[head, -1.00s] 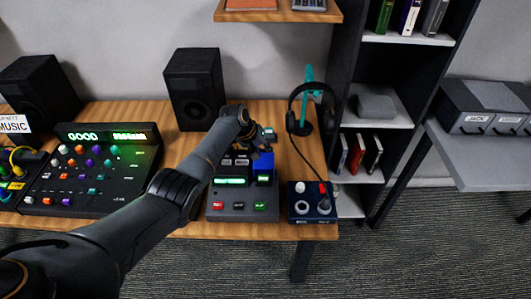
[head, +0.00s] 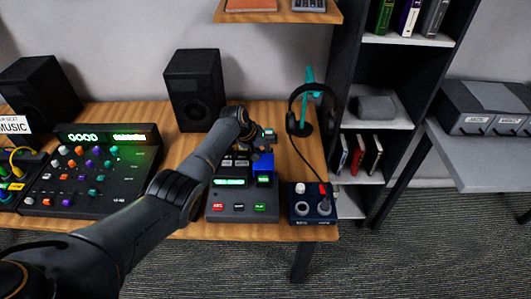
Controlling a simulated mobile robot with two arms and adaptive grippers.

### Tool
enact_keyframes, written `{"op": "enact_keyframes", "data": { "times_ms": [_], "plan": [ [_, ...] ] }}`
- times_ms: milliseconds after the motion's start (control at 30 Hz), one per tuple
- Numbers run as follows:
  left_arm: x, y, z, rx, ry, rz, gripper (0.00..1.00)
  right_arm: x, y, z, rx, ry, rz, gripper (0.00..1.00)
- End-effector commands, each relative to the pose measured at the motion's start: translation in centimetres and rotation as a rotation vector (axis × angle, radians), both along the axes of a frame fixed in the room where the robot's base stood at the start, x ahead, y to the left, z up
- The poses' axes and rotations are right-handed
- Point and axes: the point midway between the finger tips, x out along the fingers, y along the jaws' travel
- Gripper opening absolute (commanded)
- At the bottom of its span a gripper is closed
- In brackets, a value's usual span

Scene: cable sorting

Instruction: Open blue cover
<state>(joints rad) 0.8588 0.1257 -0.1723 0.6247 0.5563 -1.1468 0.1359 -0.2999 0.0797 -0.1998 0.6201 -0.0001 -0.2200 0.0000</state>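The blue cover (head: 263,163) is on the upper right of a dark grey device (head: 242,206) with green displays and a row of buttons. It appears tilted up, with a small lit panel (head: 264,181) showing below it; its exact angle is hard to tell. My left arm reaches in from the lower left, across the table. My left gripper (head: 266,138) is right above and behind the blue cover, at or close to its top edge. The fingers are small and partly hidden, so I cannot tell whether they are open or touch it. My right gripper is out of view.
A dark blue box (head: 312,203) with knobs and a red switch stands right of the device. A headset (head: 311,108) hangs on a teal stand behind it. A black speaker (head: 195,88) stands behind, and a mixer (head: 90,170) is at the left.

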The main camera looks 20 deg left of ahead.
Motion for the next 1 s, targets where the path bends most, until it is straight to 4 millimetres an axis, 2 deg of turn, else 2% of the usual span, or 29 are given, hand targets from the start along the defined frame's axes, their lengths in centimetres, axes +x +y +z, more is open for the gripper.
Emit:
{"op": "enact_keyframes", "data": {
  "times_ms": [67, 100, 200, 567, 1000],
  "plan": [
    [0.4, 0.7, 0.4, 0.01, -0.013, 0.008, 0.0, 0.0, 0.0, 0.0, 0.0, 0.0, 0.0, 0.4],
    [0.4, 0.7, 0.4, 0.01, -0.012, 0.008, 0.21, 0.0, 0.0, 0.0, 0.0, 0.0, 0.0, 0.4],
    [0.3, 0.6, 0.3, 0.008, -0.009, 0.007, 0.41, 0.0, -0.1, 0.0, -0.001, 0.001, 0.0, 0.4],
    [0.3, 0.6, 0.5, 0.007, -0.009, 0.007, 0.41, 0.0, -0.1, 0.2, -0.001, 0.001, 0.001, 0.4],
    [0.1, 1.6, 3.2, 0.005, -0.007, 0.005, 0.41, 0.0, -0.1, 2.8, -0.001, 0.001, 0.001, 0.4]
  ]
}}
